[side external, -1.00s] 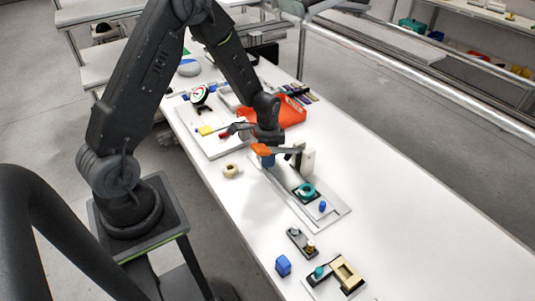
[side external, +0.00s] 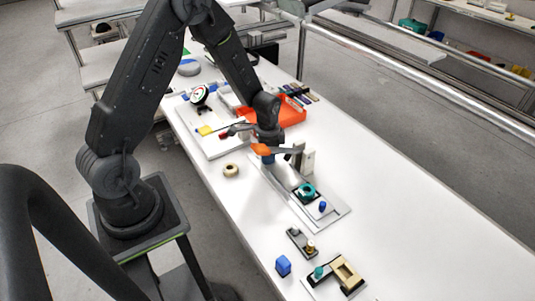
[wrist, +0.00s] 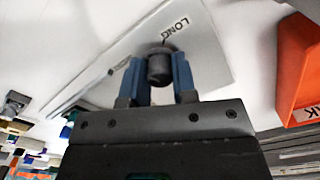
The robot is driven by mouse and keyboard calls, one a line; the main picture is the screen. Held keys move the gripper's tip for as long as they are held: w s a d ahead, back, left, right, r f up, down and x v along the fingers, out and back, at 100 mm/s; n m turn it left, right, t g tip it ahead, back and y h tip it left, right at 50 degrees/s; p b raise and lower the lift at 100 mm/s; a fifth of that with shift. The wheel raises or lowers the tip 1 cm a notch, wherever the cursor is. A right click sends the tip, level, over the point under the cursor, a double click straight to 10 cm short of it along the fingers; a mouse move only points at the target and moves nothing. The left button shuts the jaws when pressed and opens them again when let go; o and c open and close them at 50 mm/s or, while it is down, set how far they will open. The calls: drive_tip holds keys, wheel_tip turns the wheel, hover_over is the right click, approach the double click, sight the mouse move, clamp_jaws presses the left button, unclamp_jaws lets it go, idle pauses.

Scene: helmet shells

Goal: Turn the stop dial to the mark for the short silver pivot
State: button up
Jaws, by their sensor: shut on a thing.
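The stop dial is a dark grey round knob (wrist: 159,67) on a light grey plate (wrist: 205,50) in the wrist view. My gripper (wrist: 160,75) is shut on it, with one blue finger on each side. The word LONG (wrist: 175,28) is printed on the plate just above the knob, with a short dark line between them. A second label (wrist: 119,66) to the left is too small to read. In the side view my gripper (side external: 267,160) is low at the far end of the grey plate (side external: 335,216), and the dial is hidden there. A small dark holder (side external: 299,243) carries small silver and brass-coloured parts.
An orange bin (side external: 290,112) stands close behind my gripper. An upright pale block (side external: 307,160) and a teal ring (side external: 307,191) are on or beside the plate. A beige ring (side external: 230,170) lies to the left. The table's right side is clear.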

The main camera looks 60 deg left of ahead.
drive_tip(key=shift+n, duration=2.5)
drive_tip(key=o, duration=0.9)
wheel_tip(320, 180, up, 14)
drive_tip(key=shift+f, duration=0.1)
